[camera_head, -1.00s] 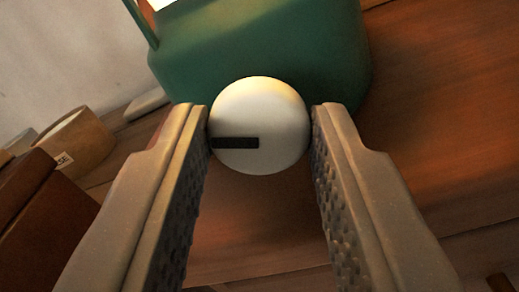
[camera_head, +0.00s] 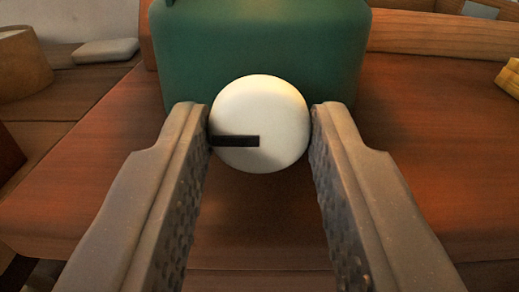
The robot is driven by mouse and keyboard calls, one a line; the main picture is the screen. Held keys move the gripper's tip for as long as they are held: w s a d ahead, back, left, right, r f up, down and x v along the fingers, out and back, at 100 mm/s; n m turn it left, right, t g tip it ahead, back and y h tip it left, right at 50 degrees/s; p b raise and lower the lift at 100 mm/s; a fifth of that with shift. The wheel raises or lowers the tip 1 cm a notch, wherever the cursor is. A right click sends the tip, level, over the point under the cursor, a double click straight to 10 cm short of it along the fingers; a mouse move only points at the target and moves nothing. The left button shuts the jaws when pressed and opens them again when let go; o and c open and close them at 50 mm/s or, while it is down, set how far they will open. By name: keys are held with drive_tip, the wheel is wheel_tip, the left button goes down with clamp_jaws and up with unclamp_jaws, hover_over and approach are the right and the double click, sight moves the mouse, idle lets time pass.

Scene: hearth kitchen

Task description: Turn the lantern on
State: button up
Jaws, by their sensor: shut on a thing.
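The lantern (camera_head: 262,45) has a dark green body at the top centre, standing on a wooden surface; its upper part is out of view. Its round white knob (camera_head: 270,110) faces me, with a black mark on it pointing left in the picture. My gripper (camera_head: 260,125) is shut on the knob, one finger touching each side. The green body looks unlit from here, and the lantern's light source is not in view.
A tan round container (camera_head: 22,62) and a pale flat object (camera_head: 105,50) lie at the left. A yellow object (camera_head: 510,78) is at the right edge.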

drive_tip(key=shift+f, duration=0.4)
drive_tip(key=o, duration=0.7)
drive_tip(key=shift+r, duration=0.15)
drive_tip(key=shift+s+r, duration=0.1)
drive_tip(key=shift+s+r, duration=0.1)
drive_tip(key=shift+s, duration=1.4)
drive_tip(key=p, duration=0.1)
approach(259, 144)
drive_tip(key=shift+s+f, duration=0.2)
drive_tip(key=shift+s, duration=2.55)
